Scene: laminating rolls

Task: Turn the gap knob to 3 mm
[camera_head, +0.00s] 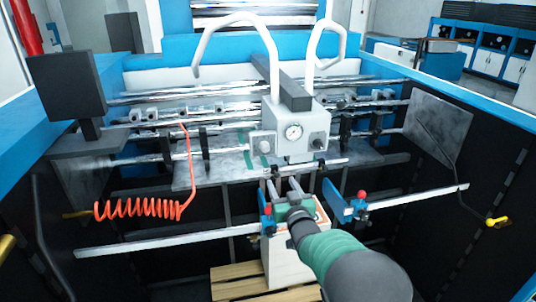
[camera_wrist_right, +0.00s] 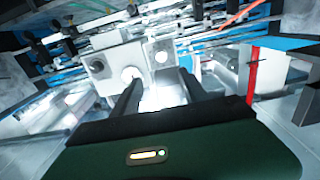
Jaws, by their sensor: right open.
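A pale grey control box (camera_head: 290,112) stands in the middle of the machine, with a round dial (camera_head: 293,132) on its front. A small round knob (camera_head: 266,145) sits at the box's left and another knob (camera_head: 319,143) at its right. I cannot tell which is the gap knob, and no scale is readable. My right gripper (camera_head: 286,184) is below and in front of the box, apart from it, open and empty. In the right wrist view its two fingers (camera_wrist_right: 158,80) point towards the box (camera_wrist_right: 115,62), with a bright round part between them. My left gripper is not in view.
Two white curved hoses (camera_head: 235,22) rise above the box. A coiled orange hose (camera_head: 138,208) hangs at the left, near a dark monitor (camera_head: 67,88). Metal bars and a red-topped clamp (camera_head: 361,200) flank my right arm. A wooden pallet (camera_head: 236,282) lies below.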

